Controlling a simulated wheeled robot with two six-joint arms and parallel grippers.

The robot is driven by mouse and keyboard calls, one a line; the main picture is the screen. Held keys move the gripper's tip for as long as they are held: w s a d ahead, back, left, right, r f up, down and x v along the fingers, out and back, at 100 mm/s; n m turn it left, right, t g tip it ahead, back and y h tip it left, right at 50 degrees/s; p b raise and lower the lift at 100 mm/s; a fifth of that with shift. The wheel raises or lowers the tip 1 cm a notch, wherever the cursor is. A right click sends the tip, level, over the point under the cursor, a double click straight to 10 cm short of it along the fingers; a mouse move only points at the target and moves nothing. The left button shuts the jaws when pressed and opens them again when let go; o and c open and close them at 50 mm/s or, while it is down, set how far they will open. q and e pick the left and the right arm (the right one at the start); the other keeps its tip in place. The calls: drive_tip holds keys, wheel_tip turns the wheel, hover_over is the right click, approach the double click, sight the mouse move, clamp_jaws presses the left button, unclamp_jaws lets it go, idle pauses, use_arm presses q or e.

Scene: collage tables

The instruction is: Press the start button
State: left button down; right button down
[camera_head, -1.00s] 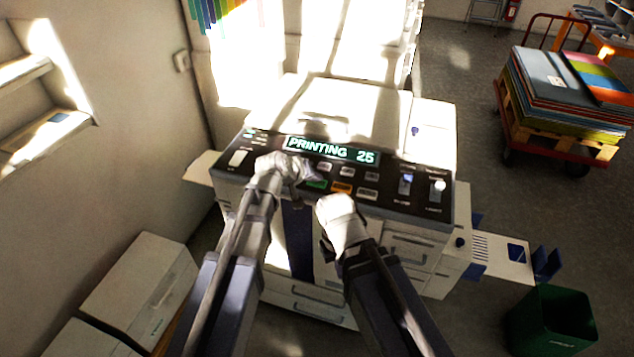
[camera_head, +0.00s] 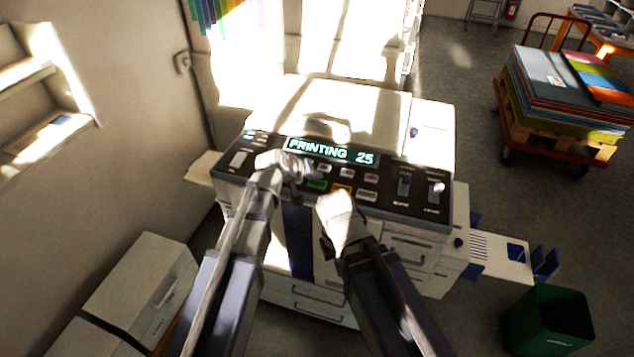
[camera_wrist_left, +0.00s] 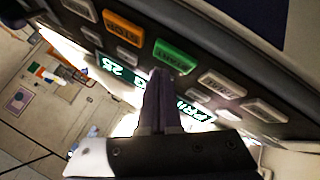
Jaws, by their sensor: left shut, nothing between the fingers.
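The green start button (camera_head: 317,185) is on the dark control panel (camera_head: 385,205) of a white printing machine. It also shows in the left wrist view (camera_wrist_left: 174,57), labelled START. The orange stop button (camera_wrist_left: 123,28) is beside it. The panel's display (camera_head: 330,151) reads "PRINTING 25". My left gripper (camera_head: 306,174) is over the panel close to the start button. In the left wrist view its shut, empty fingertips (camera_wrist_left: 160,73) overlap the button's edge; I cannot tell whether they touch. My right gripper (camera_head: 337,208) is at the panel's front edge; its fingers are hidden.
Other pale buttons (camera_head: 367,195) and switches (camera_head: 404,186) crowd the panel. A wall is on the left, with white cabinets (camera_head: 140,285) below. A loaded cart (camera_head: 565,100) stands at right, and a green bin (camera_head: 550,320) is at lower right.

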sight(315, 185)
use_arm(q)
drive_tip(key=shift+r, duration=0.15)
wheel_tip(315, 185, up, 5)
drive_tip(key=p, duration=0.5)
idle(0.5)
drive_tip(key=s+a+f+m+g+y, duration=0.2)
drive_tip(key=s, duration=0.6)
drive_tip(key=s+a+f+m+g+y, duration=0.1)
drive_tip(key=s+f+g+y, duration=0.1)
drive_tip(key=s, duration=0.7)
drive_tip(key=s+a+f+m+g+y, duration=0.2)
drive_tip(key=s+g, duration=0.1)
drive_tip(key=s, duration=0.5)
drive_tip(key=shift+s+a+f+m+g+y, duration=0.3)
drive_tip(key=shift+s+f+g+y, duration=0.05)
drive_tip(key=shift+f+g+y, duration=0.05)
